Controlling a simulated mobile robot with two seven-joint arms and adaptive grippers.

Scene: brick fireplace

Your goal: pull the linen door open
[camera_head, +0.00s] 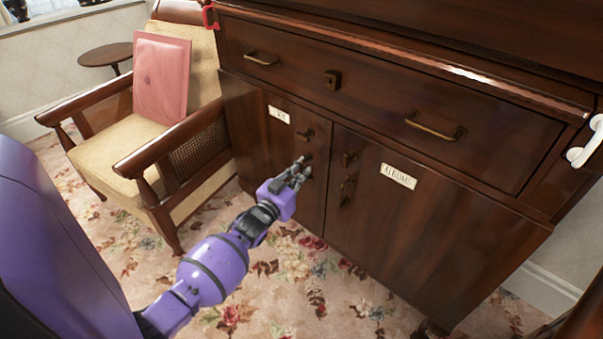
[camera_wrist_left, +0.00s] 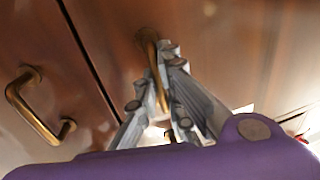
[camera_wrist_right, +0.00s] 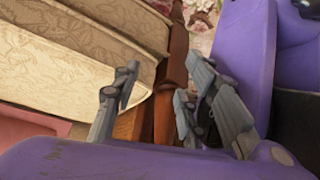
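The linen door (camera_head: 262,150) is the left door of the dark wooden cabinet and looks closed. Its small white label (camera_head: 279,114) is too small to read clearly. My left gripper (camera_head: 300,172) is at this door's brass handle, near the door's right edge. In the left wrist view the fingers are close together with the brass handle (camera_wrist_left: 152,52) between them, and they look shut on it. My right gripper (camera_wrist_right: 160,88) is open and empty, with its fingers apart beside the armchair. It is not visible in the head view.
The right door (camera_head: 420,215) is labelled ALBUMS and has its own brass handle (camera_head: 347,190). A wide drawer (camera_head: 370,95) runs above both doors. An armchair (camera_head: 105,150) with a pink cushion (camera_head: 162,78) stands close to the cabinet's left side. Flowered carpet (camera_head: 290,270) lies open in front.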

